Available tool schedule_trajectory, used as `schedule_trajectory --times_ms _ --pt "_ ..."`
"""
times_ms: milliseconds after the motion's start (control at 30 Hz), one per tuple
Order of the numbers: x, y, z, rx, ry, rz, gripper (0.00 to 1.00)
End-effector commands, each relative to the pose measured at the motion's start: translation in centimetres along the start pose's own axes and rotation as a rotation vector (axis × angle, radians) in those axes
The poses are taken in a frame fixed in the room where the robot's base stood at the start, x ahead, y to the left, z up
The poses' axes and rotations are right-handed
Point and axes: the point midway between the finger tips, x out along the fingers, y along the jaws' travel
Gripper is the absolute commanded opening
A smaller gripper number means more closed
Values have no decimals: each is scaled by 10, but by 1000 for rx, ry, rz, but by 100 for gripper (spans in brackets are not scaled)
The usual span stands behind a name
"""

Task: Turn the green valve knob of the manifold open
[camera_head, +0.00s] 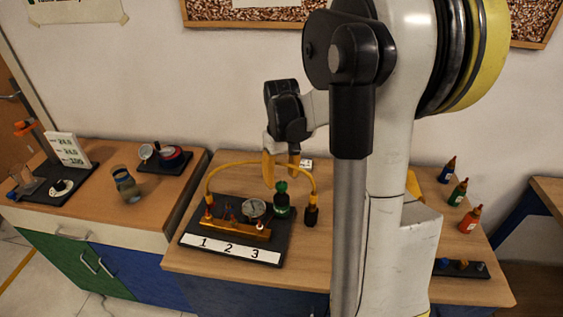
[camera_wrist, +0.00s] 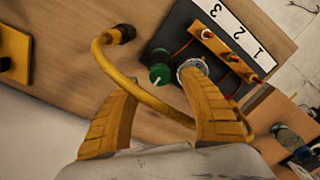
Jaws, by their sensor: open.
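The manifold rig stands on a dark base plate (camera_head: 190,232) with a white strip marked 1 2 3. Its green knob (camera_head: 282,187) sits on top of a dark green body (camera_head: 282,204), right of the round gauge (camera_head: 253,208). My gripper (camera_head: 281,174) is open, its yellow fingers pointing down just above the knob. In the wrist view the knob (camera_wrist: 159,74) shows between the two fingertips, apparently beyond them. I cannot tell whether a finger touches it. A brass manifold bar (camera_head: 235,229) lies in front of the gauge.
A yellow hose (camera_head: 232,165) arches behind the knob to a black fitting (camera_head: 311,214); in the wrist view it crosses the space between my fingers. Small bottles (camera_head: 459,192) stand on the table's right. Left, another counter holds a glass jar (camera_head: 126,184).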

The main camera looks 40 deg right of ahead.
Motion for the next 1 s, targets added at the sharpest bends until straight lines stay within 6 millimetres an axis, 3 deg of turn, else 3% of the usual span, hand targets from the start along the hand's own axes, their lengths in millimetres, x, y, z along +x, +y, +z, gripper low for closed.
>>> schedule_trajectory --times_ms 200,400,1000 --pt "-50 0 0 0 0 0 52" --pt "-80 0 0 0 0 0 52" --pt "-88 0 0 0 0 0 52"
